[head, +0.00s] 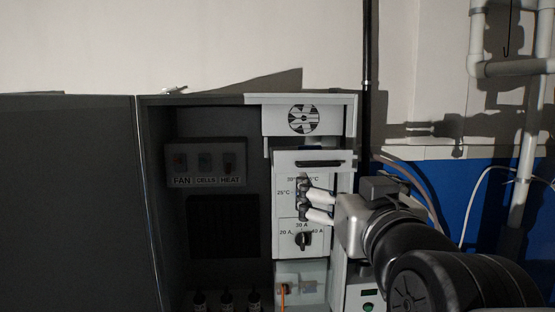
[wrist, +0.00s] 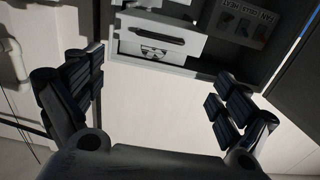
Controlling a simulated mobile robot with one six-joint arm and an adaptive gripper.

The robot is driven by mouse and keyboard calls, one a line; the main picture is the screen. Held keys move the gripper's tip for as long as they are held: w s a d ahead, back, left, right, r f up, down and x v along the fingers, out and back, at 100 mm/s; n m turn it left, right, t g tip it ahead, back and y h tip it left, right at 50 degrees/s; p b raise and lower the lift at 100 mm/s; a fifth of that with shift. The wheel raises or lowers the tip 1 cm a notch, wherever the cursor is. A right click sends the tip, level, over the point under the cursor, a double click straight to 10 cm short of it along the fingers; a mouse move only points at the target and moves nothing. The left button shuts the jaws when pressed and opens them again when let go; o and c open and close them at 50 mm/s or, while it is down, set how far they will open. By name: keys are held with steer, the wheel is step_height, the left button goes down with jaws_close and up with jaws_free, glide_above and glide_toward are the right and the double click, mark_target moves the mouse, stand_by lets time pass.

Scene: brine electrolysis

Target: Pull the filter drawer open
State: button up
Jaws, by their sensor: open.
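The filter drawer (head: 284,162) appears to be the pale front with a long black bar handle (head: 320,163), just below the fan emblem in the cabinet's right column. In the wrist view, which is upside down, the handle (wrist: 158,35) lies near the top, beyond my fingers. My gripper (head: 306,204) is open and empty. In the head view its fingertips overlap the temperature dial, below and apart from the handle. In the wrist view my gripper (wrist: 156,100) has its fingers wide apart, with nothing between them. I cannot tell whether the drawer is fully shut.
A fan emblem (head: 304,119) is above the drawer; a current knob (head: 303,240) is below. A switch panel (head: 206,161) marked FAN, CELLS, HEAT is to the left. The dark cabinet door (head: 70,200) stands open at far left. Pipes (head: 530,150) run at right.

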mark_target(320, 166)
steer(key=w+p, duration=0.3)
steer(key=w, duration=1.3)
steer(key=shift+w+d+f, duration=0.1)
steer(key=shift+w, duration=0.05)
steer(key=shift+c, duration=0.2)
